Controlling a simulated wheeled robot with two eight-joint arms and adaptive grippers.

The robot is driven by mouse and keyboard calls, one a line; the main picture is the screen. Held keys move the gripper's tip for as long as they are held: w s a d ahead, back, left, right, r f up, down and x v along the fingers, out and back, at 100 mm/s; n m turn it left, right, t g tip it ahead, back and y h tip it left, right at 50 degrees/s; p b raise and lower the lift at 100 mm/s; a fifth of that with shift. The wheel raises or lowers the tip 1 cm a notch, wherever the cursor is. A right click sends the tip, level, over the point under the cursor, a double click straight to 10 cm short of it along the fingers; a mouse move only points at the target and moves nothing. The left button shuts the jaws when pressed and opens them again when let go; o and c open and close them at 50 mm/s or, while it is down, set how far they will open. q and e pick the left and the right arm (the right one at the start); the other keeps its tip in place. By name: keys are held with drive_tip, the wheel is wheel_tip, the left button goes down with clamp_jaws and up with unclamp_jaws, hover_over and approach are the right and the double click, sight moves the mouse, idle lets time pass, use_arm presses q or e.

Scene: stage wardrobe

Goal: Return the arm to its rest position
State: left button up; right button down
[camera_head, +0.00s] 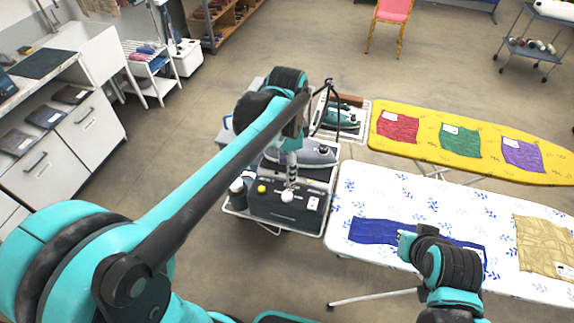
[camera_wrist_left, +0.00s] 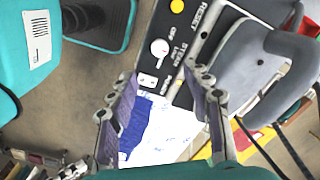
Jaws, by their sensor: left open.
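My left arm (camera_head: 215,165) reaches from the lower left across the head view to above a trolley with a dark steam station (camera_head: 272,206). My left gripper (camera_head: 291,182) points down over the station. In the left wrist view the gripper (camera_wrist_left: 163,75) has its two fingers spread, with nothing held between them. The station's white knob (camera_wrist_left: 159,48) and yellow button (camera_wrist_left: 177,6) show beyond the fingertips. Part of my right arm (camera_head: 448,268) shows over the patterned ironing board. Its gripper cannot be made out.
A grey iron (camera_head: 312,154) sits on the trolley behind the station. A patterned ironing board (camera_head: 372,190) with blue and tan cloths and a yellow board (camera_head: 388,141) with several coloured cloths stand to the right. White cabinets (camera_head: 92,130) line the left. Floor is clear between cabinets and trolley.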

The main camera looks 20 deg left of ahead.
idle(0.3)
use_arm(q)
drive_tip(key=s+a+f+n+t+b, duration=0.4)
drive_tip(key=s+f+n+t+b, duration=0.3)
drive_tip(key=s+f+n+b, duration=0.2)
wheel_tip(320, 180, down, 3)
drive_tip(key=s+n, duration=0.2)
drive_tip(key=shift+a+f+n+b, duration=0.2)
drive_tip(key=shift+a+n+b, duration=0.1)
drive_tip(key=shift+a+b, duration=0.05)
